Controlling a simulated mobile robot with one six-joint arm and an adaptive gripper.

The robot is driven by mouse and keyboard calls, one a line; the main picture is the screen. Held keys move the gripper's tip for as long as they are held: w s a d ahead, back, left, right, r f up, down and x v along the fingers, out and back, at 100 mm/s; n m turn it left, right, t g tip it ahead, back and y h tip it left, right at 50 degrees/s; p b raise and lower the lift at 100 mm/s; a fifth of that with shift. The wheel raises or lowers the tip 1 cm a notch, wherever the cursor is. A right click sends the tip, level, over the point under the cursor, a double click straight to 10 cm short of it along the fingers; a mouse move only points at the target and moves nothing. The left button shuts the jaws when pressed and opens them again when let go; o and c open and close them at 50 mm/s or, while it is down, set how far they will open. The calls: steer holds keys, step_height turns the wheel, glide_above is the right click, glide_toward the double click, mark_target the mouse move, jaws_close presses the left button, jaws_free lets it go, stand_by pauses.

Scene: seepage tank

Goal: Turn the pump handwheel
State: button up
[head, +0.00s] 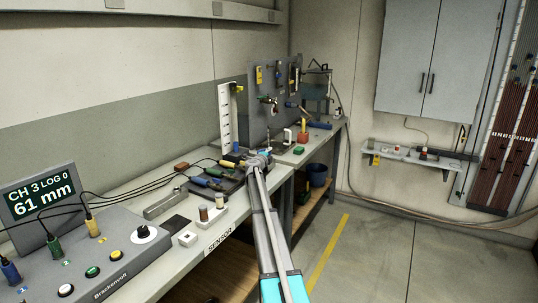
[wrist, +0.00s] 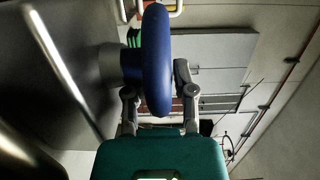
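The blue handwheel (wrist: 157,60) fills the upper middle of the wrist view, seen nearly edge-on. Its thick rim stands upright in that picture, and a dark blue hub (wrist: 130,63) juts out to the left. My gripper (wrist: 158,88) has one finger on each side of the rim, the left one close by the hub. Narrow gaps seem to show between fingers and rim, so it looks open around the rim. In the head view my arm reaches over the bench; I cannot make out the wheel there, and my fingers are too small to read.
A bench (head: 148,227) with a console (head: 110,262) reading 61 mm stands at left. A tool tray (head: 206,184) and sensor pots lie along it. An upright panel (head: 259,125) stands behind. A wall shelf (head: 410,157) is at right. The floor (head: 385,255) there is clear.

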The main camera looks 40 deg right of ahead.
steer(key=shift+w+d+n+t+y, duration=0.1)
steer(key=shift+d+n+t+y, duration=0.05)
steer(key=shift+n+t+y, duration=0.55)
